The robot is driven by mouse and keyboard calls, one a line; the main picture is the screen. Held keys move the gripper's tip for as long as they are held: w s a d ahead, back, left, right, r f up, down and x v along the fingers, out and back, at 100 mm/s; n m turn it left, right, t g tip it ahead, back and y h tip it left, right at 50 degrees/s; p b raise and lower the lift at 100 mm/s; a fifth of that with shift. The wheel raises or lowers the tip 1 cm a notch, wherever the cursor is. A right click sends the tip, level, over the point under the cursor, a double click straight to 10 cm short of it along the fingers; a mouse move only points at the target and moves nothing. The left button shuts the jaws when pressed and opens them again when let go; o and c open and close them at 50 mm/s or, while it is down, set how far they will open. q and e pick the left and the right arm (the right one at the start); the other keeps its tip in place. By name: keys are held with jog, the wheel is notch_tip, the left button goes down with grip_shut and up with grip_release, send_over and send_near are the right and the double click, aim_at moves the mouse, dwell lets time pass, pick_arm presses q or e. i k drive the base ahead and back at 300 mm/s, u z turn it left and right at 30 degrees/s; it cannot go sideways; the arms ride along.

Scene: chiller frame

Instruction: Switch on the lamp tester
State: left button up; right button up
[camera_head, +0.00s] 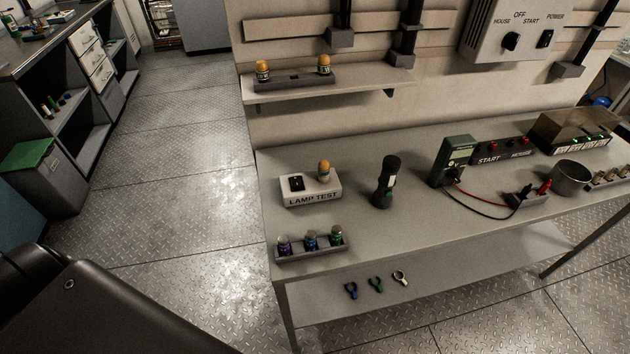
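The lamp tester (311,191) is a small pale box marked LAMP TEST near the left end of the grey workbench (350,240). A black rocker switch (296,183) sits on its top left. An amber-topped lamp (323,170) stands upright in its top right and does not look clearly lit. I cannot tell the switch's position. A dark arm link of mine fills the lower left corner, apart from the bench. Neither gripper shows in the view.
A black flashlight (386,181) stands right of the tester. A rack of small coloured-band cylinders (311,243) lies in front. A green meter (454,158) with leads is further right. A wall shelf (330,86) holds two amber lamps. Open floor (170,200) lies left of the bench.

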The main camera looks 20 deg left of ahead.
aim_at(297, 182)
jog(key=u, duration=1.15)
jog(key=i, duration=0.4)
jog(key=z, duration=1.15)
